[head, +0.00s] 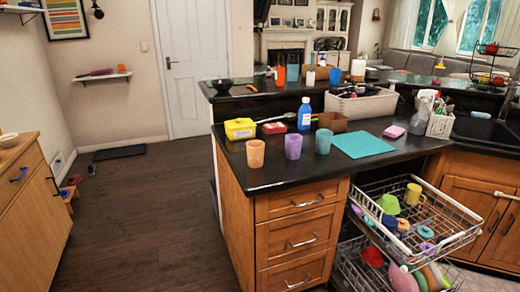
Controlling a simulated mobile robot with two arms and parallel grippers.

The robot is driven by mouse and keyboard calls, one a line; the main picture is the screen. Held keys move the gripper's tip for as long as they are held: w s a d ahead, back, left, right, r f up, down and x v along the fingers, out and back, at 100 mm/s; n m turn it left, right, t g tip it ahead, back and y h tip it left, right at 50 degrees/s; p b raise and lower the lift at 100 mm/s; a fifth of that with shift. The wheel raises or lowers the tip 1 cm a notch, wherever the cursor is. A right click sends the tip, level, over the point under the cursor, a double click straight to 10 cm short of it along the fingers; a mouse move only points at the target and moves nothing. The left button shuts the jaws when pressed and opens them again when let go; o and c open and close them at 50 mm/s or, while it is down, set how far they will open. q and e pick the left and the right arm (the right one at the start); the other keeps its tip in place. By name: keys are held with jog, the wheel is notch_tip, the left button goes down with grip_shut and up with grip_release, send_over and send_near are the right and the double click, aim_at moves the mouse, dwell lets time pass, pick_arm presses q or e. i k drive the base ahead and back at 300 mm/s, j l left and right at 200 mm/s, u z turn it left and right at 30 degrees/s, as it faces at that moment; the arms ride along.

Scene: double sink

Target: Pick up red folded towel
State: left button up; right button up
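A small flat red item (273,128), which looks like the red folded towel, lies on the black counter (262,180). It is between a yellow container (239,129) on its left and a blue bottle (304,114) on its right. A dark, long-handled utensil lies just behind it. Its folds are too small to make out. Neither of my grippers is in view.
Orange (255,153), purple (293,146) and teal (323,141) cups stand near the counter's front edge. A teal mat (363,144) and brown bowl (332,122) are to the right. A pulled-out dish rack (455,237) juts out below.

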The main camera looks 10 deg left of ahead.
aim_at(269, 129)
jog(key=i+j, duration=0.15)
jog(key=j, duration=0.2)
jog(key=i+j+z, duration=0.1)
jog(key=j, duration=0.25)
jog(key=i+j, duration=0.25)
jog(key=j, duration=0.15)
jog(key=i+j, duration=0.15)
jog(key=j, duration=0.2)
jog(key=i+j+z, duration=0.1)
jog(key=j, duration=0.3)
jog(key=i+j, duration=0.2)
jog(key=j, duration=0.15)
jog(key=z, duration=0.05)
